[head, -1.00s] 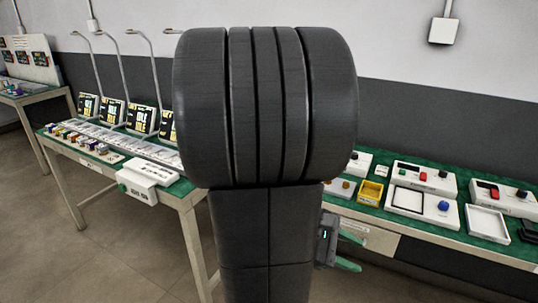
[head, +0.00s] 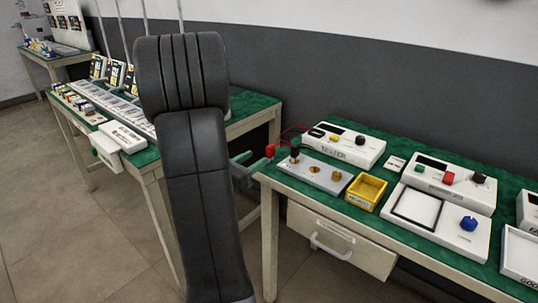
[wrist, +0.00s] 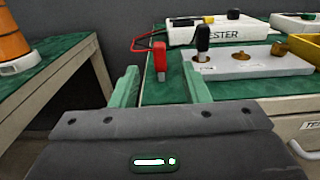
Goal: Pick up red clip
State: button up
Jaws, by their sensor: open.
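The red clip (head: 270,151) stands upright at the near left corner of the right bench, with a red lead running back from it. It also shows in the wrist view (wrist: 160,60), ahead of my gripper and between the lines of its two green fingers. My gripper (wrist: 159,82) is open and empty. In the head view my gripper (head: 250,167) is partly hidden behind my arm, just left of the red clip. I cannot tell the exact gap between fingertips and clip.
A black clip (wrist: 203,40) stands just right of the red one, on a grey block (head: 318,172) with brass terminals. The white tester (head: 343,145) is behind. A yellow bin (head: 366,192) is to the right. An orange striped object (wrist: 14,40) stands on the left bench.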

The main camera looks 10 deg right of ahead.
aim_at(268, 151)
jog(key=x, duration=0.4)
jog(key=shift+w+d, duration=0.15)
jog(key=shift+d, duration=0.1)
jog(key=x, duration=0.3)
jog(key=r+b+x, duration=0.1)
jog(key=x, duration=0.1)
jog(key=shift+w+d, duration=0.2)
grip_shut()
